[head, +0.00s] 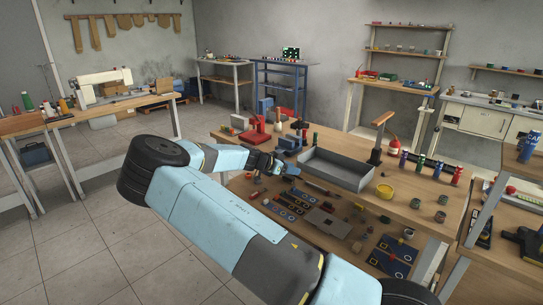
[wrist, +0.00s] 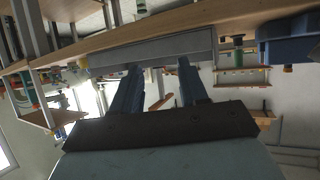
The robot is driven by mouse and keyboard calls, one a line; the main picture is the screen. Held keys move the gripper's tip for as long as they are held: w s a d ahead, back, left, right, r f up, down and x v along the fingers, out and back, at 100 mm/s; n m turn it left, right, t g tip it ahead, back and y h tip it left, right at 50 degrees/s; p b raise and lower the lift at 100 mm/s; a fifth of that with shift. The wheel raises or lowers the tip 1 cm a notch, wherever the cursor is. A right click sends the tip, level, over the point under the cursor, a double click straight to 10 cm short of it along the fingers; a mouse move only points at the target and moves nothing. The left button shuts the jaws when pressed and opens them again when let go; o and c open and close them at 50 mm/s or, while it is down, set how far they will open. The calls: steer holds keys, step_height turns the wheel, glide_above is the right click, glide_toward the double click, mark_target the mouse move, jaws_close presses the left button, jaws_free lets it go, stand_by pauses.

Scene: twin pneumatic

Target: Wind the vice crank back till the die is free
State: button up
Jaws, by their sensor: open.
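My gripper (head: 290,170) is over the workbench, left of the grey tray. Its two fingers also show in the wrist view (wrist: 158,66), spread apart with nothing between them. A small blue block-like fixture (head: 290,143), perhaps the vice, stands on the bench just behind my gripper. A blue body at the right edge of the wrist view (wrist: 285,42) may be the same fixture; it is to the side of my fingers and apart from them. I cannot make out the crank or the die in either view.
The grey open tray (head: 345,172) lies right of my gripper. A red tool (head: 257,132) stands behind left. A dark post with a wooden top (head: 378,140) and several coloured cans (head: 438,171) stand to the right.

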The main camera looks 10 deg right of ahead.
steer(key=w+a+f+n+t+h, duration=0.1)
steer(key=w+a+t, duration=0.3)
steer(key=a, duration=0.4)
steer(key=w+a+n+t+h, duration=0.1)
steer(key=w+a+t, duration=0.3)
steer(key=a, duration=0.4)
steer(key=x, duration=1.3)
steer(key=shift+s+d+f, duration=0.1)
steer(key=shift+s+d, duration=0.05)
steer(key=shift+d, duration=0.25)
jaws_close()
